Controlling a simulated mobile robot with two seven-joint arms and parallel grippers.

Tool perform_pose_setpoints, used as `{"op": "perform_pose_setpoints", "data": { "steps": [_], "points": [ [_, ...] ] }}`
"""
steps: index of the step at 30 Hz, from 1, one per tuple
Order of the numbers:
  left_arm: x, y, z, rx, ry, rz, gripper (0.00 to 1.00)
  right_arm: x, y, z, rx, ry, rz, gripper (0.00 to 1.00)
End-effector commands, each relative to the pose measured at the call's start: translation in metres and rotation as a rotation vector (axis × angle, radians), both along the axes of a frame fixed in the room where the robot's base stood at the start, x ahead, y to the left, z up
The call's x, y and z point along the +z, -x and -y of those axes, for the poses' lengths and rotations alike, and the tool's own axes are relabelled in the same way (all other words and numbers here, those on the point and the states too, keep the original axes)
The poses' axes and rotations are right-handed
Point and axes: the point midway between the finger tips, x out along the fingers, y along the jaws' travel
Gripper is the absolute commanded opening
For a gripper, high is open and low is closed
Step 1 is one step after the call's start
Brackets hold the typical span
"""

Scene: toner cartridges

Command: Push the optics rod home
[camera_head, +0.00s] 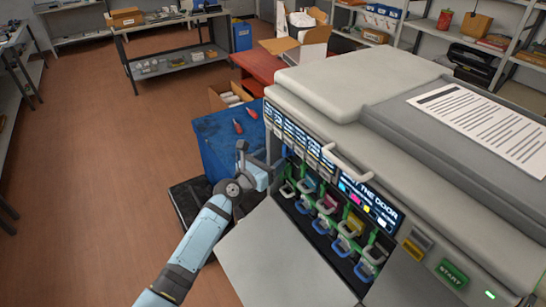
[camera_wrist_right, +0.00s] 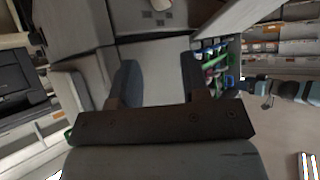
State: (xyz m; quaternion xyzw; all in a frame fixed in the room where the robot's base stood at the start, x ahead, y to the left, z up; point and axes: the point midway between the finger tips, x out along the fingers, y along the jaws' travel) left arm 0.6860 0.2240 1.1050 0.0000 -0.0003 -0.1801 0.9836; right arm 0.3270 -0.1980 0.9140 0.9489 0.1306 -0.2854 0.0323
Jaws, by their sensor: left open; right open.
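The grey printer (camera_head: 330,85) has its front door (camera_head: 280,260) folded down, showing a row of toner cartridges (camera_head: 327,204) with coloured faces, green levers and blue or pale handles. I cannot pick out the optics rod with certainty. My left gripper (camera_head: 268,172) is open beside the left end of the bay; whether it touches anything there is unclear. My right gripper (camera_wrist_right: 158,66) is open in the right wrist view, with nothing seen between its fingers. It is not visible in the head view. The bay also shows in the wrist view (camera_wrist_right: 213,65), right of the fingers.
A pale curved handle (camera_head: 346,162) juts out above the bay. A green START button (camera_head: 451,273) is on the front at right. The brown floor (camera_head: 85,170) at left is clear.

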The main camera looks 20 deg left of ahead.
Motion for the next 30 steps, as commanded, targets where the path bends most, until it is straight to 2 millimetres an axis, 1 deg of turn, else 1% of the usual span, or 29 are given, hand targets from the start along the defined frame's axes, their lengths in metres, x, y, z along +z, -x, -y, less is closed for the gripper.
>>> {"op": "perform_pose_setpoints", "data": {
  "steps": [12,30],
  "points": [
    [0.000,0.018,-0.007,0.000,0.000,-0.001,0.64,0.006,0.000,0.000,0.000,0.000,0.000,0.43],
    [0.000,0.020,-0.008,0.000,0.000,-0.001,0.64,0.007,-0.001,0.001,0.001,0.004,0.006,0.43]
  ]
}}
